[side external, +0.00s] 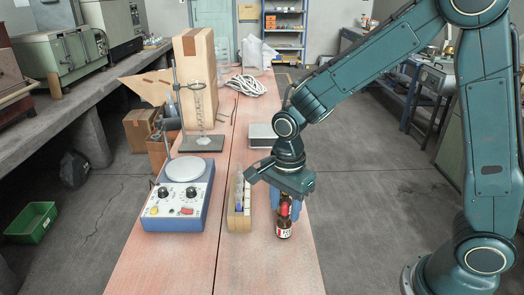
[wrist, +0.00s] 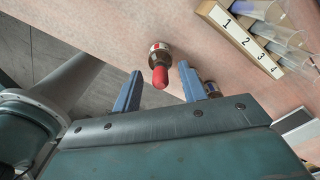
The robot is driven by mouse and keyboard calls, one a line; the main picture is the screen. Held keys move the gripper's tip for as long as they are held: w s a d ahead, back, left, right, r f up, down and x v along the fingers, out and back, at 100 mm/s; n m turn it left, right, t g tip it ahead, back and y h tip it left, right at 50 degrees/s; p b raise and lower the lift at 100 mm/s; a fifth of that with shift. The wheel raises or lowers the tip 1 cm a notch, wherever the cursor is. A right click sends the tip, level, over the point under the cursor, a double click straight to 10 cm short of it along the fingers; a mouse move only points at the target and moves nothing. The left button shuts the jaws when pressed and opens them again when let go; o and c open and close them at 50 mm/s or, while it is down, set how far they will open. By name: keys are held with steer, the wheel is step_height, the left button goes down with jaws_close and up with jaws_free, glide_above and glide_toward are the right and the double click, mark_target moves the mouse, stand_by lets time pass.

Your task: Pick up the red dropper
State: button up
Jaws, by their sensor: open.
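The red dropper (wrist: 160,77) is a red rubber bulb above a pale collar. In the side view the red dropper (side external: 284,209) tops a small brown bottle (side external: 284,228) with a white and red label, upright near the bench's right edge. My gripper (side external: 285,204) points down over it, with its blue fingers open. In the wrist view the bulb shows between the two fingers of my gripper (wrist: 158,80), with visible gaps on both sides.
A numbered wooden rack (side external: 239,222) with several tubes stands close on the left. Another small brown item (wrist: 212,88) is partly hidden behind a finger in the wrist view. A blue hotplate (side external: 180,215) stands further left. A grey box (side external: 262,134) is behind.

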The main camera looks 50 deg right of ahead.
steer(key=c, duration=0.7)
steer(key=shift+r, duration=0.15)
step_height(320, 180, up, 20)
stand_by(0.6)
stand_by(0.6)
step_height(320, 180, up, 5)
glide_above(285, 204)
stand_by(1.0)
